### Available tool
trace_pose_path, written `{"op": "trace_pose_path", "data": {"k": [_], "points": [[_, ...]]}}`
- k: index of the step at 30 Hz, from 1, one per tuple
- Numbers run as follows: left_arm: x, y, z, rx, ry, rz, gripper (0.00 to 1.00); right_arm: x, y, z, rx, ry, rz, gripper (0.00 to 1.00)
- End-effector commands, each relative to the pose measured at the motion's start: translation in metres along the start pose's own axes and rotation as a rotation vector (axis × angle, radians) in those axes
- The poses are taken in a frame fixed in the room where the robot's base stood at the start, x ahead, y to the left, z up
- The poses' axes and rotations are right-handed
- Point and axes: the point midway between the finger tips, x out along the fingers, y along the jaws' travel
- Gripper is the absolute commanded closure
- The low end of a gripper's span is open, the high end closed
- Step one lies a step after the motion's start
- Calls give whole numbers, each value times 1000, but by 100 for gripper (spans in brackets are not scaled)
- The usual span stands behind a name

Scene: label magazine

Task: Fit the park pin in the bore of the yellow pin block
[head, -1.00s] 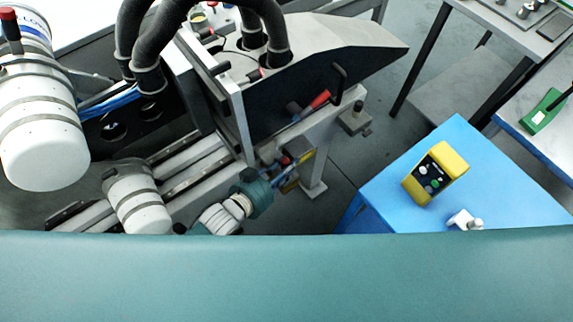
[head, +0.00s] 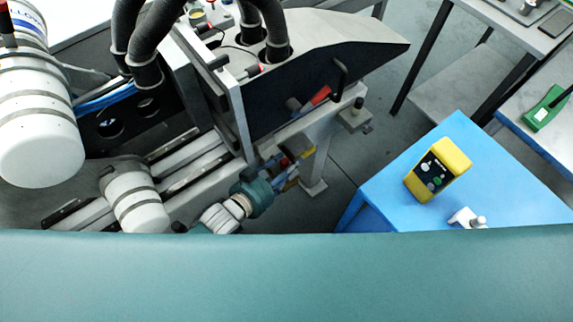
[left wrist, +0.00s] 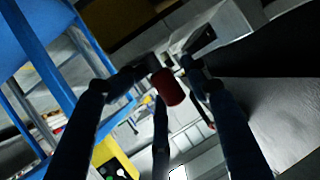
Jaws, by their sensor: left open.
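My left gripper (head: 285,168) is below the grey machine's dark side panel in the head view. In the left wrist view its fingers (left wrist: 168,70) are spread open around a red cylindrical grip (left wrist: 171,88); contact is unclear. This may be the park pin's handle. A red handle (head: 318,96) also shows in the head view, by the machine's rail. A small yellow piece (head: 308,153) beside the gripper may be the yellow pin block. Its bore cannot be made out. My right gripper is out of view.
A blue table (head: 390,190) at right carries a yellow button box (head: 438,170) and a small white fitting (head: 467,217). A grey rail with a leg (head: 318,165) stands next to the gripper. Open floor lies between machine and table.

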Motion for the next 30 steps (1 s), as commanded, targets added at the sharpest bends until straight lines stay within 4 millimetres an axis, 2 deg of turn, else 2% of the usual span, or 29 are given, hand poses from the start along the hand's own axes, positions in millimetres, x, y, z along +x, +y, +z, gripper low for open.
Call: {"op": "trace_pose_path", "data": {"k": [4, 7, 15, 21, 25, 30], "points": [[-4, 0, 2, 0, -3, 0, 52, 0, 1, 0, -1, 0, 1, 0], [-16, -1, 2, 0, -4, -1, 52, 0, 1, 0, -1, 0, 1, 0], [-72, 1, 2, 0, -4, 1, 52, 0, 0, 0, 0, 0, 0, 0], [-106, 0, 2, -1, -3, 1, 52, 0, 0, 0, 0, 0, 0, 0], [-116, 0, 0, 0, -1, 0, 52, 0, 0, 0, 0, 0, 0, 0], [-120, 0, 0, 0, 0, 0, 52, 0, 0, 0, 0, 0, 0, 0]]}}
